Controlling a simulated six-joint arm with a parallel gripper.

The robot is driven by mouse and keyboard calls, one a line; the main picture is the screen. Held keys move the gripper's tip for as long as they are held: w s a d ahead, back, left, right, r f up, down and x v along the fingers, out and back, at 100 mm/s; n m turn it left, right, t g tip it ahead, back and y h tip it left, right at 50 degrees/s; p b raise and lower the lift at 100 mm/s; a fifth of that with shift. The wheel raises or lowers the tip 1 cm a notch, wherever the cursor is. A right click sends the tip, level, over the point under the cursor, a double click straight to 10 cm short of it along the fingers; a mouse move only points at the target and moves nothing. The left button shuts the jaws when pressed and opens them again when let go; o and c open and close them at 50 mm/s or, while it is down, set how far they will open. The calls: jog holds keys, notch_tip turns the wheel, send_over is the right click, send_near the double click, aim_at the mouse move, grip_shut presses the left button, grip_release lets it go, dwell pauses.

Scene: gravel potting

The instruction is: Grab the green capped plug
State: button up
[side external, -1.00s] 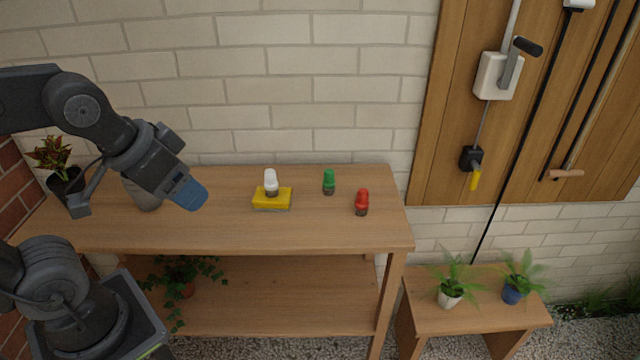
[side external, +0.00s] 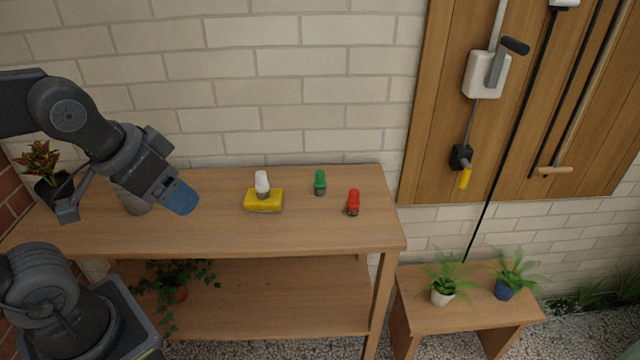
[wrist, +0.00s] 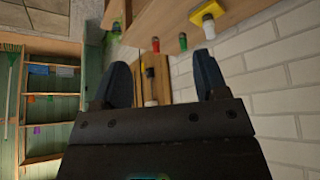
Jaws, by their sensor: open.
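The green capped plug (side external: 320,182) stands upright on the wooden bench top, near its right part. It also shows small in the wrist view (wrist: 183,41), beyond my fingers. My gripper (side external: 181,198) is over the left part of the bench, well to the left of the green plug. In the wrist view my gripper (wrist: 163,82) has its two blue fingers apart with nothing between them up close. A red capped plug (side external: 353,202) stands to the right of the green one. A white capped plug (side external: 262,184) stands at a yellow block (side external: 264,203) to the left.
The bench top (side external: 290,235) is clear in front of the plugs. A grey pot (side external: 135,203) stands behind my gripper, and a potted plant (side external: 45,175) is at the far left. A brick wall (side external: 300,90) rises close behind the bench.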

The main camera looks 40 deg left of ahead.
jog(key=w+r+m+g, duration=0.2)
jog(key=w+r+m, duration=0.3)
jog(key=w, duration=0.6)
jog(key=m+g, duration=0.4)
jog(key=m, duration=0.8)
send_over(319, 183)
notch_tip(319, 183, down, 14)
jog(key=f, duration=0.9)
jog(key=w+a+f, duration=0.1)
jog(key=f, duration=0.4)
jog(key=c, duration=1)
